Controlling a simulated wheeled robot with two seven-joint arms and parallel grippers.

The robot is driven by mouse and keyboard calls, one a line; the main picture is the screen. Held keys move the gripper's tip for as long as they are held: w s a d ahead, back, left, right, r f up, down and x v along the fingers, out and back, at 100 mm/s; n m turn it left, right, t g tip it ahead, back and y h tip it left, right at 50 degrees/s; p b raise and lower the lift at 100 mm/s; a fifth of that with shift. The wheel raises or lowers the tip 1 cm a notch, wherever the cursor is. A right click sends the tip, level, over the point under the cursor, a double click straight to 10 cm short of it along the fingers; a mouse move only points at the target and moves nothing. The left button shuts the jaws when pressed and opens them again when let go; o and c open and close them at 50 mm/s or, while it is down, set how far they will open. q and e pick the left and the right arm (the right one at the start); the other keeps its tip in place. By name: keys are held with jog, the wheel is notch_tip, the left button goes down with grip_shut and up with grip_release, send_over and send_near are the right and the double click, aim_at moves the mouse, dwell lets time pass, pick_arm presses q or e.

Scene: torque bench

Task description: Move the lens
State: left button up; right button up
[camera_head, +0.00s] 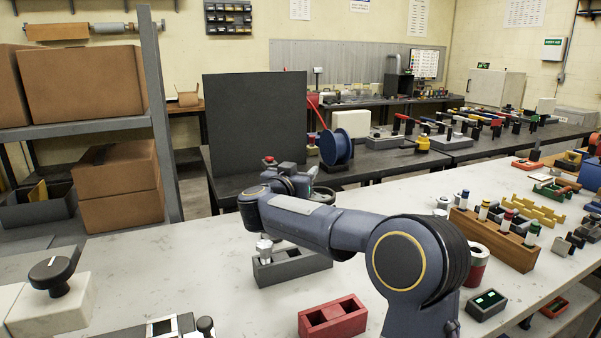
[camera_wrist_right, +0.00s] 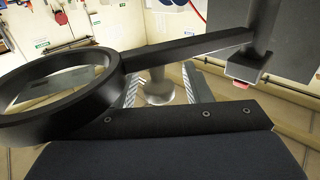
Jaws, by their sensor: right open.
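A black ring-shaped lens (camera_wrist_right: 108,92) on a straight black bar fills the left of the right wrist view, close to the camera. Its bar runs to a grey block (camera_wrist_right: 250,62) at upper right. My right gripper (camera_wrist_right: 160,92) is open, with its two fingers apart. A silvery rounded piece shows between or beyond the fingers; I cannot tell whether they touch it. In the head view my right arm reaches across the bench, and its wrist hides most of the gripper. A pale round shape (camera_head: 321,195) beside the wrist may be the lens. My left gripper is not in view.
A dark grey tray (camera_head: 295,269) stands under my right forearm. A red two-pocket block (camera_head: 333,318) is in front. A wooden rack (camera_head: 490,238) with several capped pieces stands at right. A dark upright panel (camera_head: 254,115) rises behind. A knobbed white block (camera_head: 50,305) is at left.

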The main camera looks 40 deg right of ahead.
jog(key=shift+c, duration=0.5)
grip_shut()
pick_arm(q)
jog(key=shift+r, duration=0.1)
